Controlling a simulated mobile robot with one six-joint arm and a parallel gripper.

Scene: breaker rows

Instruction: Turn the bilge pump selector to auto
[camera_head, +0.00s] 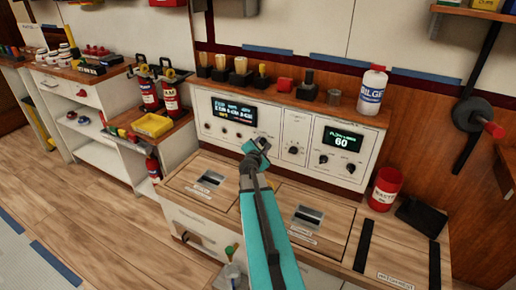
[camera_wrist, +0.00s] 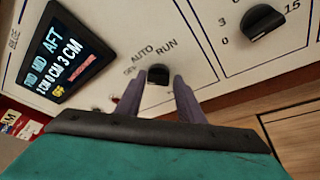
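The bilge pump selector (camera_wrist: 158,75) is a small black knob on the white panel in the wrist view. The words AUTO and RUN are printed above it, and a partly hidden label stands at its left. I cannot tell which label it points at. My gripper (camera_wrist: 158,85) has its two dark fingers spread, one on each side of the knob, with a small gap showing at both sides. In the head view my gripper (camera_head: 257,146) is at the white panel (camera_head: 215,139), just below the left display, and hides the selector.
A dark display (camera_wrist: 62,52) is left of the selector, and a black dial (camera_wrist: 263,22) is to the right. In the head view, a second display reading 60 (camera_head: 342,139) is further right. A wooden counter (camera_head: 390,248) runs below the panel. A red jar (camera_head: 384,188) stands at right.

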